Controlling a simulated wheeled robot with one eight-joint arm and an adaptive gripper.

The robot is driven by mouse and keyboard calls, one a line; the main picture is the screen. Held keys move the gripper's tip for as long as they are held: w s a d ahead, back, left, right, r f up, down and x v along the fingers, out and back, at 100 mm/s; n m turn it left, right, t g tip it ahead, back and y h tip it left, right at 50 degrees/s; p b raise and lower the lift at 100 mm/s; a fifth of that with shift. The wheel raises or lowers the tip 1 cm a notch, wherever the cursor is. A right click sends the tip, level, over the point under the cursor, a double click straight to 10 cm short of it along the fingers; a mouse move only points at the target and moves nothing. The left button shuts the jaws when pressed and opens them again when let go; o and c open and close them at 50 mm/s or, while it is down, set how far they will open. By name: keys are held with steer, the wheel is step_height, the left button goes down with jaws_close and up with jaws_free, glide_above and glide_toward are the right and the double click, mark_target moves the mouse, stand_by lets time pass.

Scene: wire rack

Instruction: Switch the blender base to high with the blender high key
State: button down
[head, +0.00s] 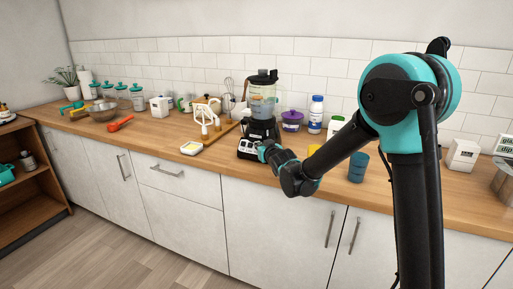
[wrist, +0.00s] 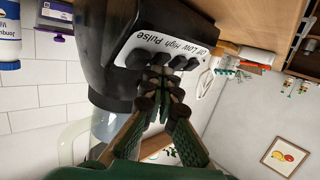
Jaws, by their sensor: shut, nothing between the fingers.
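The blender base (head: 262,131) stands on the counter with its clear jug (head: 263,97) on top. In the wrist view the base's white panel (wrist: 128,44) carries the labels Off, Low, High and Pulse above a row of dark keys. My gripper (wrist: 160,76) is shut and empty, with its fingertips right at the row. The tips overlap the area around the blender high key (wrist: 162,57) and partly hide it. I cannot tell whether they touch it or whether it is pressed. In the head view my gripper (head: 264,152) is at the right front of the base.
A purple-lidded tub (head: 291,121) and a white bottle with a blue label (head: 316,115) stand right of the blender. A blue cup (head: 358,167) is near my forearm. A white-and-yellow dish (head: 191,148) lies left of the base, near the counter's front edge.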

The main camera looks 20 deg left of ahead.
steer(key=shift+s+r, duration=0.1)
steer(key=shift+s, duration=0.05)
steer(key=shift+s+a+r, duration=0.1)
steer(key=shift+s+r, duration=0.85)
steer(key=shift+s, duration=0.2)
steer(key=shift+s+a+r, duration=0.1)
steer(key=shift+s+r, duration=0.8)
steer(key=shift+s, duration=0.25)
